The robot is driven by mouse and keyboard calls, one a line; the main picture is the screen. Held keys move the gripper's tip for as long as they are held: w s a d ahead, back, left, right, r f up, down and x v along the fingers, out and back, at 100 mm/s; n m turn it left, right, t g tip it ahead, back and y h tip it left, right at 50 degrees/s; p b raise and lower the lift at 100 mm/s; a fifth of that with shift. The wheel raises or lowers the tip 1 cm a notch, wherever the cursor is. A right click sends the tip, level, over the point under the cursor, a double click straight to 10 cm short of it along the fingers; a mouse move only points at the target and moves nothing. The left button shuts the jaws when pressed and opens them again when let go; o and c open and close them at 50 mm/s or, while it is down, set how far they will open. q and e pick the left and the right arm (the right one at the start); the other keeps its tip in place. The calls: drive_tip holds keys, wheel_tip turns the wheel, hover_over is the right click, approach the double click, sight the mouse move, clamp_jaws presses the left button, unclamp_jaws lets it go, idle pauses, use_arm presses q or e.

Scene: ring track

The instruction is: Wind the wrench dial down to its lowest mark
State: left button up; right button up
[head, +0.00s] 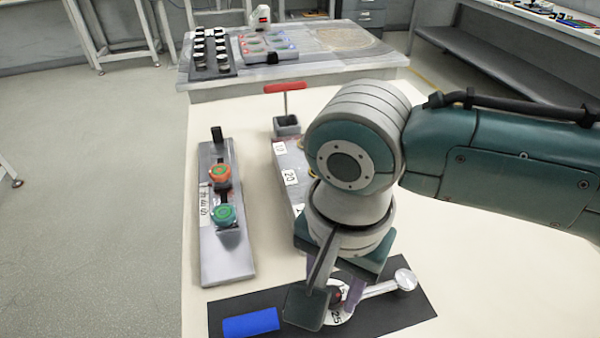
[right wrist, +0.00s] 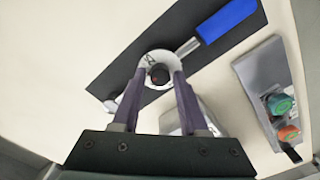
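The wrench lies on a black mat (head: 395,318), its blue handle (head: 250,323) at left and silver bar with a round end (head: 405,280) at right. Its white dial (head: 336,316) bears numbers, "25" seeming to show; the pointer reading is unclear. In the right wrist view the blue handle (right wrist: 228,19), white dial (right wrist: 150,58) and dark centre knob (right wrist: 160,75) show. My right gripper (head: 332,298) is over the dial, its purple fingers apart on either side of the knob, with gaps visible; contact is not clear. My left gripper is out of view.
A numbered block (head: 288,178) and a red T-handle (head: 285,88) are behind my right arm. The table is clear at right.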

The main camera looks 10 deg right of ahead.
clamp_jaws()
idle(0.3)
